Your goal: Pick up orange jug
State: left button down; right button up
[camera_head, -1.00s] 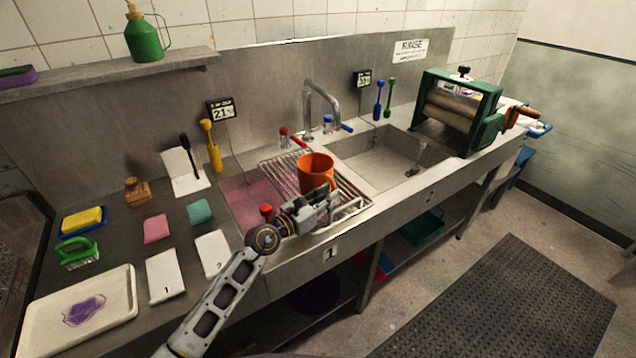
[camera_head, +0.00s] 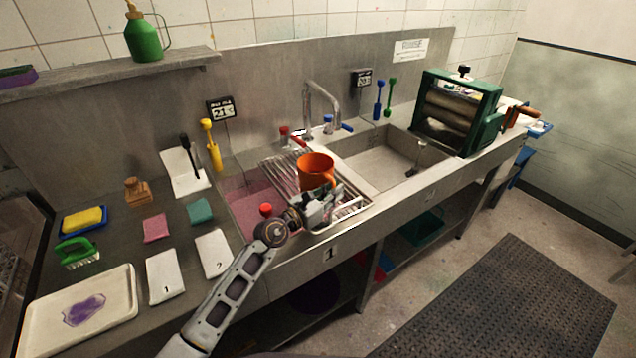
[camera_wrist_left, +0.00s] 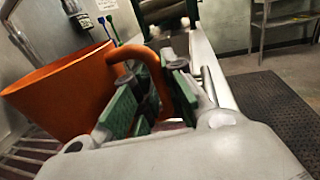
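The orange jug (camera_head: 316,170) stands upright on the wire rack by the left basin. It fills the left of the left wrist view (camera_wrist_left: 65,98), with its handle (camera_wrist_left: 157,72) toward my gripper. My left gripper (camera_head: 326,199) is at the jug's near right side, low beside the handle. In the wrist view its two green-padded fingers (camera_wrist_left: 152,98) stand apart, one on each side of the handle. The handle looks close to the right pad, with a gap by the left one. My right gripper is in neither view.
The wire rack (camera_head: 283,173) spans the counter between the pink-filled left basin (camera_head: 243,203) and the empty right sink (camera_head: 385,164). A red-topped item (camera_head: 266,209) is close to my left wrist. The tap (camera_head: 322,100) rises behind the jug.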

aim_at(334, 182)
pick_arm(q)
jog(key=shift+r, duration=0.4)
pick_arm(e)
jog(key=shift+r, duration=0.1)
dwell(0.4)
pick_arm(q)
jog(key=shift+r, duration=0.15)
jog(key=shift+r+p, duration=0.5)
jog(key=shift+r, duration=0.4)
jog(key=shift+r+p, duration=0.3)
jog(key=shift+r, duration=1.55)
jog(key=shift+r+p, duration=0.35)
jog(key=shift+r, duration=1.4)
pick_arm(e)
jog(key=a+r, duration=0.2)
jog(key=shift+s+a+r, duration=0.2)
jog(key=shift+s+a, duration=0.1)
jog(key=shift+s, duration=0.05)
